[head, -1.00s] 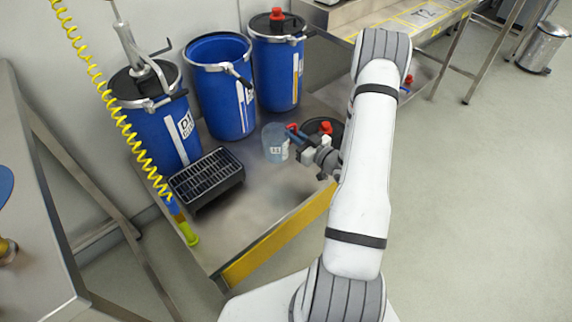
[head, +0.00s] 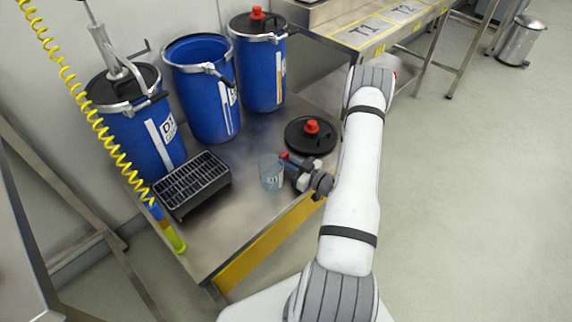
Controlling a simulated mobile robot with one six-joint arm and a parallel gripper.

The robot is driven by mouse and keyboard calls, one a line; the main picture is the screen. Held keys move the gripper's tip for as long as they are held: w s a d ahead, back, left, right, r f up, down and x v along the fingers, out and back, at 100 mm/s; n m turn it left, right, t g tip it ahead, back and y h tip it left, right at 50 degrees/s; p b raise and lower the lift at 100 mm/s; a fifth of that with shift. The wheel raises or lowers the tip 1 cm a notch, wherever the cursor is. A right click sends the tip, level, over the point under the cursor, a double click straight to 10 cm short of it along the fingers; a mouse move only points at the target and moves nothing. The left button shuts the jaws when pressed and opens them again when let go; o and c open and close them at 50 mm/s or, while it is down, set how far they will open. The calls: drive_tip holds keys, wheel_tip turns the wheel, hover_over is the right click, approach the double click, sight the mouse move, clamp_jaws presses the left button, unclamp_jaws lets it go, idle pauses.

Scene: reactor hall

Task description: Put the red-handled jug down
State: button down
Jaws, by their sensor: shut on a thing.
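The jug (head: 271,173) is a clear bluish vessel with a small label, seen in the head view over the front part of the low steel platform (head: 222,234). It looks upright. A bit of its red handle (head: 284,156) shows at its upper right. My gripper (head: 291,163) comes from the right and is shut on the handle; the fingertips are small and partly hidden. I cannot tell whether the jug's base touches the platform or hangs just above it.
A black drum lid (head: 311,142) with a red cap lies behind the gripper. A black grate tray (head: 192,184) stands left. Behind are an open blue drum (head: 212,105), a closed drum (head: 262,75) and a drum with a pump (head: 150,140). A yellow coiled hose (head: 85,105) hangs left.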

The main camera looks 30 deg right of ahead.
drive_tip(key=c, duration=1.5)
unclamp_jaws()
